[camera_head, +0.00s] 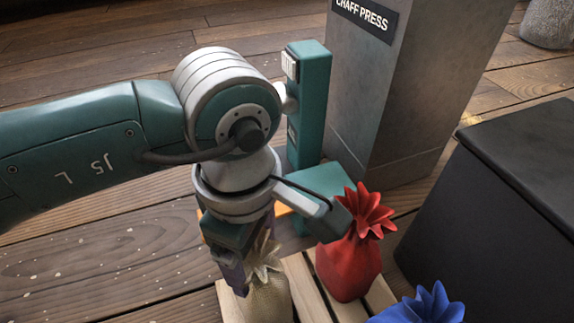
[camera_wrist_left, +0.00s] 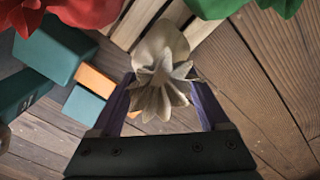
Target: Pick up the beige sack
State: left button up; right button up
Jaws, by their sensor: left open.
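The beige sack (camera_head: 268,292) stands on a pale slatted wooden base (camera_head: 305,284), partly hidden by my left gripper in the head view. Its gathered, frilled top shows clearly in the left wrist view (camera_wrist_left: 157,82). My left gripper (camera_head: 250,268) is above it, pointing down. In the left wrist view its two purple fingers (camera_wrist_left: 161,104) are open, one on each side of the frilled top, with gaps visible on both sides. The sack's lower part is cut off by the head view's bottom edge. My right gripper is not in view.
A red sack (camera_head: 348,265) stands close right of the beige one. A blue sack (camera_head: 420,306) is at the bottom. Green sack tops (camera_wrist_left: 284,6) show in the wrist view. A grey chaff press (camera_head: 365,95) and black box (camera_head: 490,200) stand behind and right.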

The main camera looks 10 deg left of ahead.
pick_arm(q)
jog(key=shift+f, duration=0.25)
grip_shut()
dwell(0.4)
dwell(0.9)
